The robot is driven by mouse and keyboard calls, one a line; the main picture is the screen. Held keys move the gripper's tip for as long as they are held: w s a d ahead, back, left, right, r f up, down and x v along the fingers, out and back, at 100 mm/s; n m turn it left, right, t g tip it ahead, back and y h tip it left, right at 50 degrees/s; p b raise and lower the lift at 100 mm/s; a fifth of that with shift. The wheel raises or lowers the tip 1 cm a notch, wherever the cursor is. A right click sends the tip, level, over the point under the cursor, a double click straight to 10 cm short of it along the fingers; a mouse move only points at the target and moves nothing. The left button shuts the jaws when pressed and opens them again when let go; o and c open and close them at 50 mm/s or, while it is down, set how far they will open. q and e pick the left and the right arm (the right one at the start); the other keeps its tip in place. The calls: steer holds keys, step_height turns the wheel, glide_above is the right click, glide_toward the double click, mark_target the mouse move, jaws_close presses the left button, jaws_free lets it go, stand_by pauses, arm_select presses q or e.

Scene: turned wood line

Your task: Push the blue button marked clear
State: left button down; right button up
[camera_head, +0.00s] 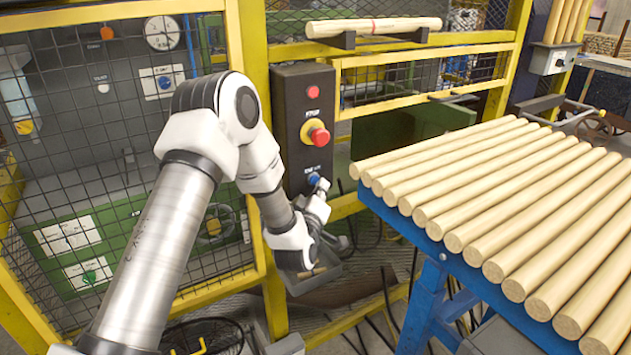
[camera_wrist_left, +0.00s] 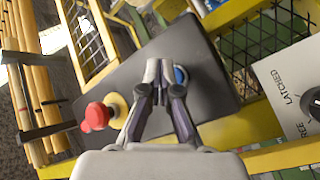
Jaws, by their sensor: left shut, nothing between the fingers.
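A dark control box (camera_head: 291,122) is mounted on the yellow frame in the head view. It carries a red button (camera_head: 313,91) at the top and a red emergency stop (camera_head: 319,136) on a yellow collar in the middle. The blue button (camera_head: 314,179) is low on the box; its label is too small to read. My left gripper (camera_head: 322,186) is shut and empty right by the blue button. In the left wrist view the shut fingers (camera_wrist_left: 158,68) partly cover the blue button (camera_wrist_left: 180,75); I cannot tell whether they touch it. My right gripper is not in view.
A blue table (camera_head: 424,234) with a row of wooden rods (camera_head: 480,190) stands to the right. The yellow frame (camera_head: 257,60) with mesh surrounds the box. A grey panel marked LATCHED (camera_wrist_left: 290,80) shows at the right of the wrist view.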

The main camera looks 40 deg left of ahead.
arm_select(q)
steer(key=shift+w+a, duration=0.1)
steer(key=shift+a, duration=0.15)
steer(key=shift+w+a, duration=0.15)
steer(key=shift+a, duration=0.15)
stand_by(0.7)
steer(key=shift+s+d+b, duration=0.3)
steer(key=shift+d+b, duration=0.1)
steer(key=shift+d, duration=0.3)
steer(key=d, duration=0.1)
steer(key=s+d+b, duration=0.1)
steer(key=d, duration=0.1)
steer(key=s+d+b, duration=0.1)
steer(key=shift+d, duration=0.35)
stand_by(0.7)
